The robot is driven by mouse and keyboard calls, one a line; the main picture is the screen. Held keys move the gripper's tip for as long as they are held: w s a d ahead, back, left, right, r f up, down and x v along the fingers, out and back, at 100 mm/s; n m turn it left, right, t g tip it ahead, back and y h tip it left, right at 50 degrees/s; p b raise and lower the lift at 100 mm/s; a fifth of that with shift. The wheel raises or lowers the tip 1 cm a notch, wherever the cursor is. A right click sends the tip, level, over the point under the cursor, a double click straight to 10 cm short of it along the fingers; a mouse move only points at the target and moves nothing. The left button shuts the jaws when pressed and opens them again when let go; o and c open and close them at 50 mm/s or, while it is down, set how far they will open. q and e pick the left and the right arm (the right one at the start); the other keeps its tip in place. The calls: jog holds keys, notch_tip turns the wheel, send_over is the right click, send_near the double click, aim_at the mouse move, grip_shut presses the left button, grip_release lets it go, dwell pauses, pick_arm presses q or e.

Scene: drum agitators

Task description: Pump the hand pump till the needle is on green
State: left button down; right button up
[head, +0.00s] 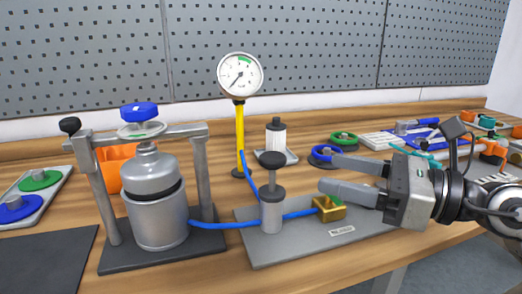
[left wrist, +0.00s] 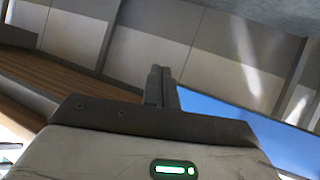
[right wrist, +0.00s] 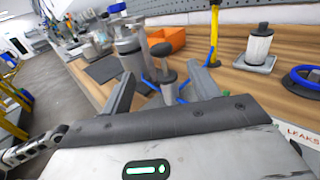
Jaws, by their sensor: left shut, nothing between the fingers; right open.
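The hand pump (head: 271,208) is a grey cylinder with a black knob on a raised rod, standing on a grey plate (head: 262,248). It also shows in the right wrist view (right wrist: 168,78), between the fingers but farther off. The gauge (head: 240,74) stands on a yellow post; its needle points to the lower left, away from the green band at the top. My right gripper (head: 325,175) is open and empty, to the right of the pump, its fingers pointing at it. My left gripper (left wrist: 161,75) is shut and empty, seen only in the left wrist view.
A metal canister (head: 158,210) in a clamp frame with a blue handwheel stands left of the pump, joined by a blue hose. A brass block (head: 329,208) sits on the plate. A white filter cylinder (head: 276,138) and blue and green rings stand behind.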

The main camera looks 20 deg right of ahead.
aim_at(263, 155)
jog(key=p+x, duration=0.5)
jog(key=x, duration=0.7)
jog(key=shift+w+r, duration=0.1)
jog(key=shift+r, duration=0.05)
jog(key=shift+w+a, duration=0.35)
pick_arm(q)
jog(key=shift+w+a+r+g, duration=0.1)
jog(key=shift+a+r+g, duration=0.1)
jog(key=shift+r, duration=0.25)
jog(key=shift+a+r+g, duration=0.1)
jog(key=shift+r+g, duration=0.1)
jog(key=shift+r, duration=0.2)
